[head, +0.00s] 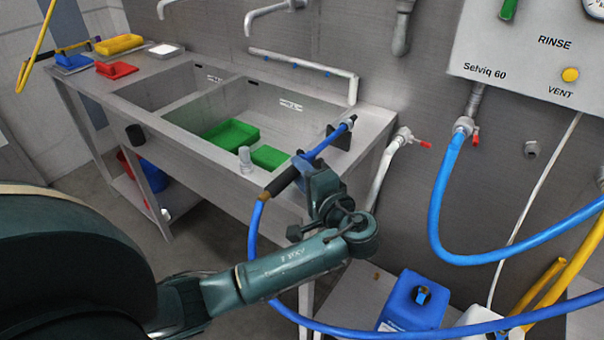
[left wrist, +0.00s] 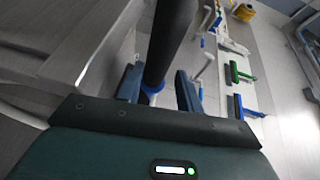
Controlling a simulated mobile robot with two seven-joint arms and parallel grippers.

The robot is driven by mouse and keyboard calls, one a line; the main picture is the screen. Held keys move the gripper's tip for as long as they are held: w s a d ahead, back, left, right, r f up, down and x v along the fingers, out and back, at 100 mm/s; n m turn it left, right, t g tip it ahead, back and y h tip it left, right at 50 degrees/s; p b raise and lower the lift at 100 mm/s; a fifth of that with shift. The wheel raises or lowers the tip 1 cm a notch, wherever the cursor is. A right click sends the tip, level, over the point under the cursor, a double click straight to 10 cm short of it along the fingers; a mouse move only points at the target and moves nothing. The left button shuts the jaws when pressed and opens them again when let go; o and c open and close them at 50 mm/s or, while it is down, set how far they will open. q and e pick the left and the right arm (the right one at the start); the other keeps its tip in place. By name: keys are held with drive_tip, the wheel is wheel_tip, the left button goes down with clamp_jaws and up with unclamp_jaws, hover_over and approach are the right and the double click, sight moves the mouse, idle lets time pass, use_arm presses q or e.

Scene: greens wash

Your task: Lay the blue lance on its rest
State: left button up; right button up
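The blue lance (head: 322,146) has a dark grip with a blue hose running from its lower end. It slants up to the right across the sink's front right corner. My left gripper (head: 307,172) is around the lance just above the dark grip, its fingers partly hidden. In the left wrist view the lance (left wrist: 166,45) passes between the two fingers of my left gripper (left wrist: 158,82), which look closed on it. A black bracket (head: 341,138), seemingly the rest, stands on the sink's right deck behind the lance; contact cannot be told. My right gripper is out of view.
The metal sink (head: 378,128) holds green trays (head: 230,134). A clear cup (head: 246,158) stands at its front. A white pipe (head: 320,68) runs behind. The blue hose (head: 440,329) loops low past a blue canister (head: 412,303). A wall panel (head: 530,45) is at right.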

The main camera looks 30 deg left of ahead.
use_arm(q)
drive_tip(key=shift+o, duration=1.3)
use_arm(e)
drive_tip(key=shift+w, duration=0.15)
use_arm(q)
drive_tip(key=shift+d, duration=0.1)
drive_tip(key=b+v, duration=0.1)
drive_tip(key=v, duration=1.2)
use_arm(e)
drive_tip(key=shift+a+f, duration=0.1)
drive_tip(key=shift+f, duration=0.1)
use_arm(q)
drive_tip(key=shift+r, duration=0.1)
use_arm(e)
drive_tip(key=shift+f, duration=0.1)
